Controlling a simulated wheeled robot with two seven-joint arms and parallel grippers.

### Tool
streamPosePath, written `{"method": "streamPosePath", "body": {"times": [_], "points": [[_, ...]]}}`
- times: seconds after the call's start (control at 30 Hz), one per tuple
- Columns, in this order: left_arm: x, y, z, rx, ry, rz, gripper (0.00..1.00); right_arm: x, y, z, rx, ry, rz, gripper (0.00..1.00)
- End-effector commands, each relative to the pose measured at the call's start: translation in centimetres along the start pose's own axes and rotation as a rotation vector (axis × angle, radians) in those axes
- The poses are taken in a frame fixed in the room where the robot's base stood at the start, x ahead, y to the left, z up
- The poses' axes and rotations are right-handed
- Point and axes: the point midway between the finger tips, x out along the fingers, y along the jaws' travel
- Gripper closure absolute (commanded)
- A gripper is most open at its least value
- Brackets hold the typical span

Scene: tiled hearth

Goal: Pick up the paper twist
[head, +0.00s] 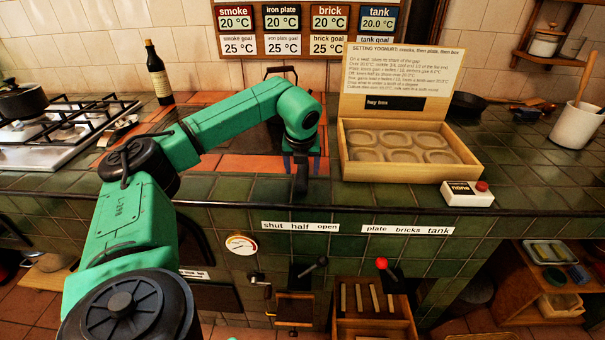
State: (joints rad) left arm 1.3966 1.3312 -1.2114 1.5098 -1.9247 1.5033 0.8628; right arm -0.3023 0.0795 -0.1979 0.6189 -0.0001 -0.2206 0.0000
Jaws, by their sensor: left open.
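I cannot make out a paper twist in the head view; it may be hidden or too small to tell. My left gripper (301,182) hangs from the green arm, pointing down above the front edge of the green-tiled counter (240,190). It is open, and I see nothing held in it. It is just left of the wooden hay box (408,172).
Below the counter edge are a dark lever (314,266), a red-knobbed lever (388,272) and a wooden crate (373,328) holding several sticks. A wine bottle (158,75), a stove (45,125) and a red-buttoned box (467,194) stand on the counter.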

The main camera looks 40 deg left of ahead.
Motion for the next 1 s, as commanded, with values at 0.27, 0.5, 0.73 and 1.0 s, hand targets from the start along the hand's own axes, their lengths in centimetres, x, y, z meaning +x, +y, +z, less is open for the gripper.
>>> {"method": "streamPosePath", "body": {"times": [0.27, 0.5, 0.73, 1.0], "points": [[1.0, 0.0, 0.0, 0.001, 0.000, -0.001, 0.25, 0.0, -0.6, -0.4, -0.001, 0.006, -0.008, 0.25], [0.9, 0.0, 0.0, 0.001, 0.000, -0.001, 1.00, 0.0, -0.3, -0.3, -0.002, 0.006, -0.004, 0.25], [0.9, 0.0, 0.0, 0.001, 0.000, -0.001, 1.00, 0.0, 0.0, -0.3, -0.003, 0.005, -0.001, 0.25], [-2.0, -0.1, 1.2, 0.000, -0.002, -0.004, 1.00, -0.1, 0.1, -0.3, -0.003, 0.005, 0.002, 0.25]]}}
